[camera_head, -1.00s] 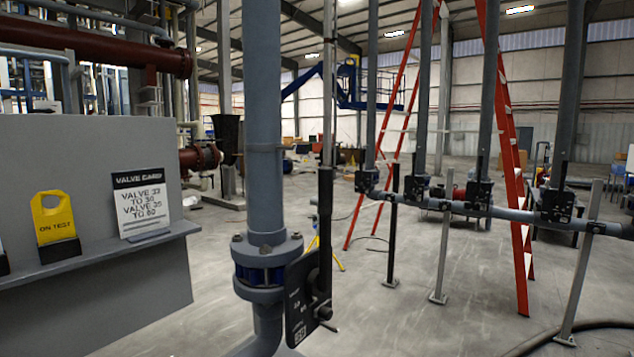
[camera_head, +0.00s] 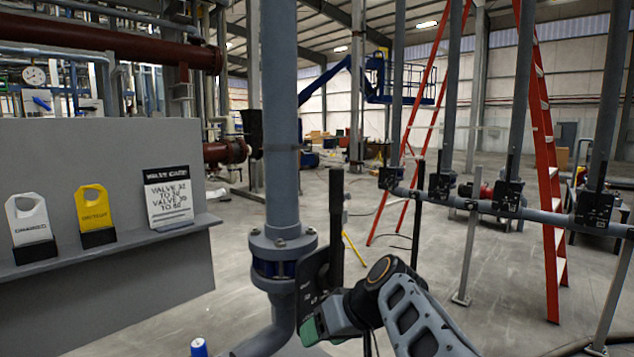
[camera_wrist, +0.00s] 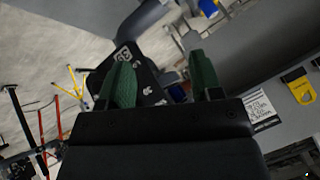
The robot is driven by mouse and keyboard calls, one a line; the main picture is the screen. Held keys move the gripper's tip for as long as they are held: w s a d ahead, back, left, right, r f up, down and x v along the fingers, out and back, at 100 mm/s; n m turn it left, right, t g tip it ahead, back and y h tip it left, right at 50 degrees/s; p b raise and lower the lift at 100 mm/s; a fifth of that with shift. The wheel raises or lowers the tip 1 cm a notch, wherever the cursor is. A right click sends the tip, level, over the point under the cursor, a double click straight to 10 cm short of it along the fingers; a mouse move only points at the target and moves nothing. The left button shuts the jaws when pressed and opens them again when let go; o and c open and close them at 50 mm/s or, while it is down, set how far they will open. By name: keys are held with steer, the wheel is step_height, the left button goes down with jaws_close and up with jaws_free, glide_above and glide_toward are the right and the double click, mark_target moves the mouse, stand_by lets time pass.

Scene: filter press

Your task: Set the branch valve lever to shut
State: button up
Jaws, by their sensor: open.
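The nearest valve (camera_head: 275,262) sits on a thick vertical grey pipe. Its black lever (camera_head: 336,215) stands upright, along the pipe, beside a dark plate with white marks (camera_head: 312,275). I cannot tell from its labels whether this is the branch valve. My gripper (camera_head: 325,320) is just below and in front of the plate, its jaws partly hidden by my wrist. In the wrist view, the green fingers of my gripper (camera_wrist: 159,62) are apart with nothing seen held between them. The marked plate (camera_wrist: 140,75) shows behind and between them; the lever is not clear there.
At left, a grey panel's shelf (camera_head: 130,245) holds a valve card (camera_head: 168,197), a yellow tag (camera_head: 95,215) and a white tag (camera_head: 30,218).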

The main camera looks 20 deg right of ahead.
steer(key=w+d+r+n+t+y, duration=0.1)
steer(key=w+d+r+t, duration=0.15)
steer(key=r, duration=0.35)
steer(key=w+d+r+n+t+y, duration=0.1)
steer(key=d+r+t, duration=0.1)
steer(key=d+r, duration=0.25)
steer(key=n+t+y+p, duration=0.2)
steer(key=n+t, duration=0.2)
steer(key=t, duration=0.1)
glide_toward(337, 185)
steer(key=shift+g, duration=0.25)
steer(key=p+x, duration=0.1)
steer(key=x, duration=0.2)
steer(key=p+x, duration=0.1)
steer(key=x, duration=0.3)
steer(key=d+p+x, duration=0.1)
steer(key=p+x, duration=0.1)
steer(key=x, duration=0.2)
steer(key=shift+w+d, duration=0.15)
steer(key=shift+w, duration=0.15)
steer(key=shift+x, duration=1)
